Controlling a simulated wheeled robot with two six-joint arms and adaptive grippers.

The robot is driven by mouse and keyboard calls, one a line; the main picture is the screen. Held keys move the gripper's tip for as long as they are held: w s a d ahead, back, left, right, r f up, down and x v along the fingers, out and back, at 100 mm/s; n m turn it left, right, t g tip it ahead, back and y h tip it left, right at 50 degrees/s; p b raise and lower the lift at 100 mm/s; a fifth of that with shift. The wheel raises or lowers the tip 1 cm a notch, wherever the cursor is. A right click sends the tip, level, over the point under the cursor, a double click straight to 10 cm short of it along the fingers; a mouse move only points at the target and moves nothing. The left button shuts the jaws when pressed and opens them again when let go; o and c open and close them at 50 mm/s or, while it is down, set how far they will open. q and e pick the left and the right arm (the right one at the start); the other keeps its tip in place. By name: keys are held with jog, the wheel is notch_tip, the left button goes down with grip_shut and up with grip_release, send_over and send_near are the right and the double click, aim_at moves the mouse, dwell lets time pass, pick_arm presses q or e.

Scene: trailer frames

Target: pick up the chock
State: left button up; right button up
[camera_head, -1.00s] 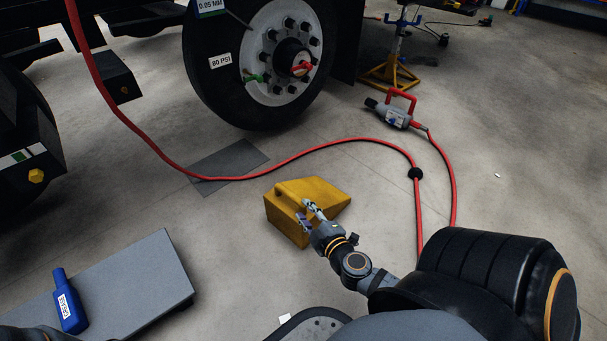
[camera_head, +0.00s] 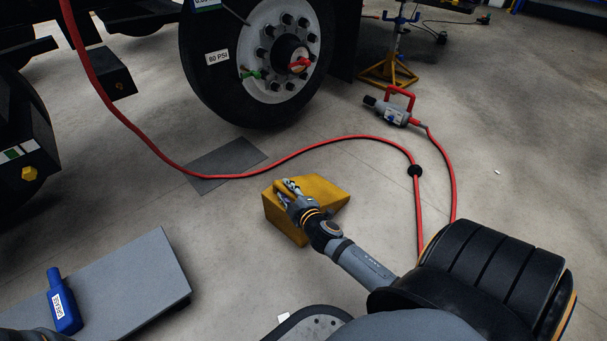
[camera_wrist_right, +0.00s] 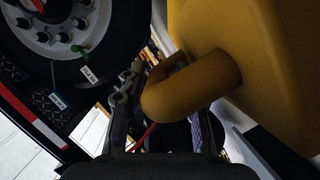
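The yellow wedge-shaped chock (camera_head: 322,188) lies on the concrete floor near the middle of the head view. Its rounded handle (camera_wrist_right: 190,85) shows close up in the right wrist view, with the chock's body at the right. My right gripper (camera_head: 289,188) is at the chock's upper left end, over the handle. In the wrist view its fingers (camera_wrist_right: 160,110) stand apart, with the handle between them or just in front; a gap shows beside the left finger. Whether either finger touches the handle is unclear. My left gripper is not in view.
A red hose (camera_head: 300,153) runs behind the chock to a grey and red tool (camera_head: 392,113). A large wheel (camera_head: 260,65) stands behind. A grey platform (camera_head: 135,275) and a blue bottle (camera_head: 63,302) are at lower left. Open floor surrounds the chock.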

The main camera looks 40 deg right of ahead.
grip_shut()
jog(key=shift+r, duration=0.15)
dwell(0.4)
